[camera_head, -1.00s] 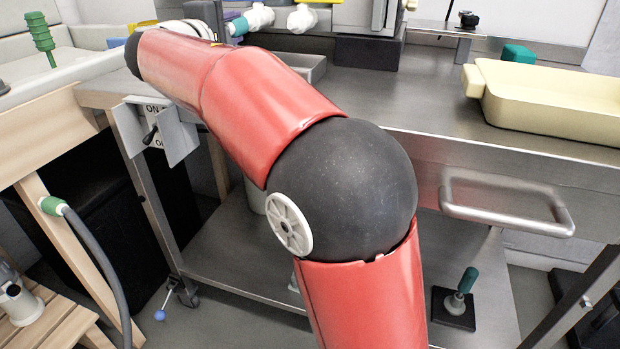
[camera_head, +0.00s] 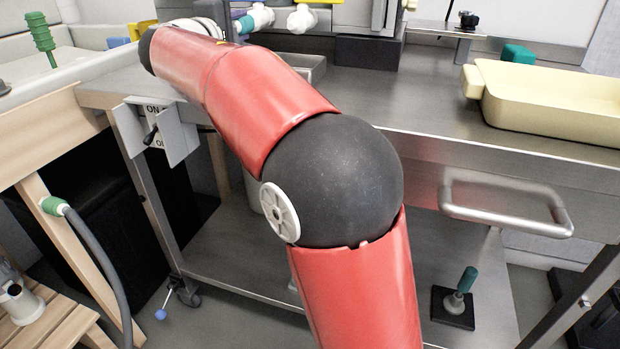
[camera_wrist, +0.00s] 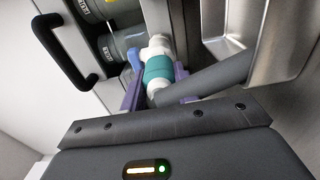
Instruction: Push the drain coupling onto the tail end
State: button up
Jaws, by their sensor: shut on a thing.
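The drain coupling (camera_wrist: 158,70), white with a teal band, is between the purple fingers of my gripper (camera_wrist: 157,82) in the wrist view. My gripper is shut on it. A white fitting (camera_wrist: 157,45), perhaps the tail end, lies directly beyond the band; I cannot tell whether the two are seated together or only touching. A dark grey hose or pipe (camera_wrist: 215,78) runs from the coupling's near end to the right.
Grey cylinders with labels (camera_wrist: 120,42) and a black handle (camera_wrist: 62,50) are left of the coupling in the wrist view. A metal basin (camera_wrist: 235,45) is close on the right. A cream tray (camera_head: 555,100) stands on the steel bench (camera_head: 430,95). Another white fitting (camera_head: 302,18) is nearby.

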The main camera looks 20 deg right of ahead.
jog(key=o, duration=1.2)
jog(key=shift+c, duration=0.3)
jog(key=shift+s+a, duration=0.25)
jog(key=shift+b+v, duration=1)
jog(key=shift+v, duration=0.85)
jog(key=shift+s+a, duration=0.1)
jog(key=shift+s, duration=0.05)
